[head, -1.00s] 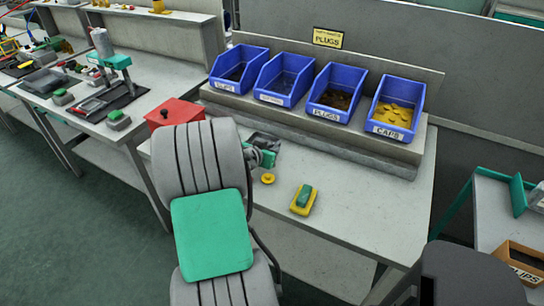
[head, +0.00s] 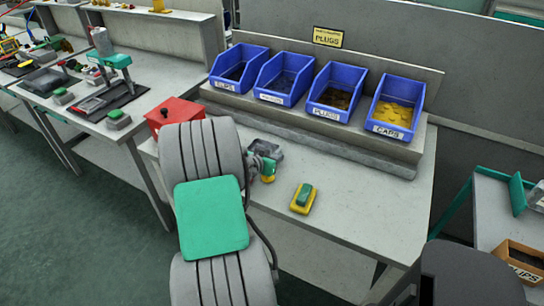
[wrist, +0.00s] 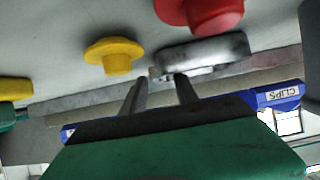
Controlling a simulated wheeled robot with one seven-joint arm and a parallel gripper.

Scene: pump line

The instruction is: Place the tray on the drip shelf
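A small dark grey tray (head: 268,149) lies on the bench top just beyond my gripper in the head view. In the wrist view, the metallic grey tray (wrist: 205,52) sits just past my fingertips, offset to the right. My gripper (wrist: 160,82) shows two dark fingers apart, with a gap between them and nothing clearly held. In the head view, my gripper (head: 264,168) is low over the bench and partly hidden behind my arm. I cannot tell which surface is the drip shelf.
A yellow round knob (wrist: 113,54) stands left of the tray in the wrist view. Blue bins (head: 396,106) line the raised ledge behind. The bench's right part is clear.

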